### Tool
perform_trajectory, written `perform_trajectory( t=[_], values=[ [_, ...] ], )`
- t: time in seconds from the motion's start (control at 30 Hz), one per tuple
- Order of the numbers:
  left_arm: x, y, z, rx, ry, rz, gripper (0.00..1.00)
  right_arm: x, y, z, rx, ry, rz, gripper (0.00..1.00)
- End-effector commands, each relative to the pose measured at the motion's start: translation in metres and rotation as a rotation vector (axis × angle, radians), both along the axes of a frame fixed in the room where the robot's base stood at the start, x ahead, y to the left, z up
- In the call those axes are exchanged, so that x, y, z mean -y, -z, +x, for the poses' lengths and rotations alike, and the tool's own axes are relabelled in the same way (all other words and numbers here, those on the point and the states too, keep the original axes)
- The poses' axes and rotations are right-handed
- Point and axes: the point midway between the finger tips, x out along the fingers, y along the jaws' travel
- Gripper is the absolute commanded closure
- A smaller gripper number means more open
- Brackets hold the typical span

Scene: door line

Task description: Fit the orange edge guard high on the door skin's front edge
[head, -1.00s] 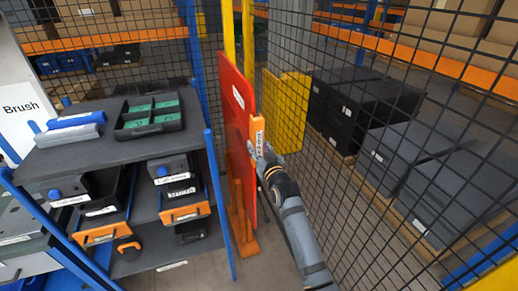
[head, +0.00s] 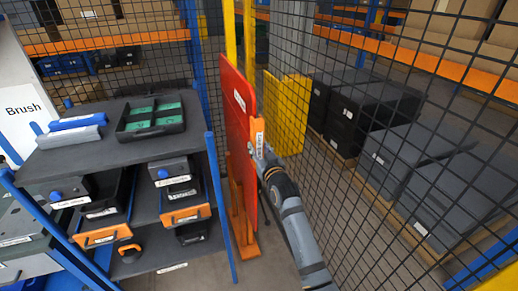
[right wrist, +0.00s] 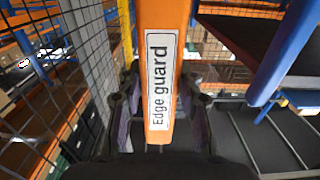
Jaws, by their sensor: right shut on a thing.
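The red door skin (head: 237,105) stands upright on an orange stand (head: 246,240) in the middle of the head view. The orange edge guard (head: 259,126) is upright at the door skin's near right edge, at about mid-height. I cannot tell whether it touches or sits around that edge. My right gripper (head: 262,157) is shut on the guard's lower part. In the right wrist view, the edge guard (right wrist: 163,30) carries a white "Edge guard" label and stands between the fingers of my right gripper (right wrist: 160,125). My left gripper is not in view.
A shelf unit (head: 110,148) with bins and a green-lined tray (head: 150,116) stands left of the door skin. A wire mesh fence (head: 400,150) runs close along the right of my arm. A yellow panel (head: 287,112) stands behind.

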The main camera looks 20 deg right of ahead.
Motion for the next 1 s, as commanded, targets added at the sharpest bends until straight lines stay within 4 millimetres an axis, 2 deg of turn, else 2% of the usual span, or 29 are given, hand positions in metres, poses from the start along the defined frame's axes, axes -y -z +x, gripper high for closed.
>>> perform_trajectory(
  t=[1.0],
  values=[
    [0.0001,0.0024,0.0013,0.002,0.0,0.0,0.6,-0.0003,0.0001,0.0084,0.001,0.0,0.0,1.0]
  ],
)
